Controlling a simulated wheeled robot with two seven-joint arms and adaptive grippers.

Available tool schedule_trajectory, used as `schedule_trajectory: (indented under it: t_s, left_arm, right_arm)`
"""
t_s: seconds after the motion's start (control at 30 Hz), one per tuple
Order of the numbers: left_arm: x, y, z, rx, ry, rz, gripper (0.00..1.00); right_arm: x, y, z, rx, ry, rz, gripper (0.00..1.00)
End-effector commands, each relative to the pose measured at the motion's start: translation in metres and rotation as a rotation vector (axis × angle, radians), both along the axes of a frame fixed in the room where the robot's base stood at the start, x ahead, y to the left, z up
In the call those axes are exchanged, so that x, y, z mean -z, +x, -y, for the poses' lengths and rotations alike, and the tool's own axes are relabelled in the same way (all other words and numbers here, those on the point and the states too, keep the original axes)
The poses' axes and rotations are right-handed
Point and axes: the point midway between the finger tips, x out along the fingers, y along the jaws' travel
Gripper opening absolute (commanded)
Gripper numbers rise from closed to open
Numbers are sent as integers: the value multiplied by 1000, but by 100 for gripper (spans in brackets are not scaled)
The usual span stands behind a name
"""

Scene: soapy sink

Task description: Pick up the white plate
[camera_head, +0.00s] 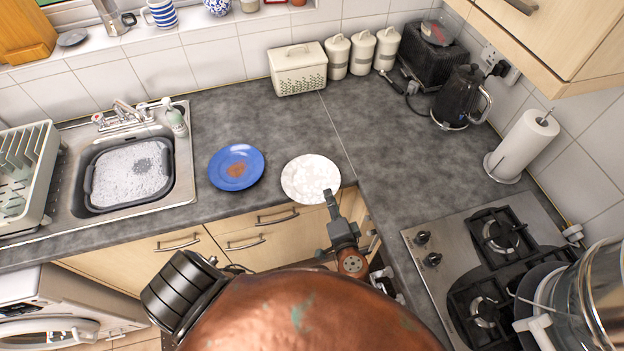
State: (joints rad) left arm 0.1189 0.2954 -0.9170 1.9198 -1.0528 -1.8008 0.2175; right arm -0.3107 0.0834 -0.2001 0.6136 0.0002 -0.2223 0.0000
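The white plate (311,175) lies on the grey worktop near its front edge, to the right of a blue plate (235,160) with a brown patch. My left gripper (330,198) is at the front right rim of the white plate, with its tip overlapping the rim in the picture. I cannot tell whether it touches the plate, or whether its fingers are apart or together. The plate looks flat on the worktop. My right gripper does not show.
A soapy sink (130,174) and a dish rack (25,175) are at the left. A gas hob (452,260) is at the right, with a paper towel roll (527,146) and a black kettle (460,97) behind. The worktop behind the plates is clear.

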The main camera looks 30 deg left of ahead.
Motion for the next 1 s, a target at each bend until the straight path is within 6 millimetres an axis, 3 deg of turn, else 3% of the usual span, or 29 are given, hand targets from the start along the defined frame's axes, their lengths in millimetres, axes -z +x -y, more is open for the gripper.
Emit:
schedule_trajectory:
  t_s: [0.2,0.5,0.87,1.0]
  left_arm:
    - [6,22,-20,1,4,0,25]
    - [8,26,-21,4,0,-1,25]
    - [8,26,-21,4,1,-2,1]
    - [8,26,-21,4,1,-2,0]
  right_arm:
    - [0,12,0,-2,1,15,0]
    - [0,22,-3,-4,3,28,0]
    - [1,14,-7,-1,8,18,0]
    - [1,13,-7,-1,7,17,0]
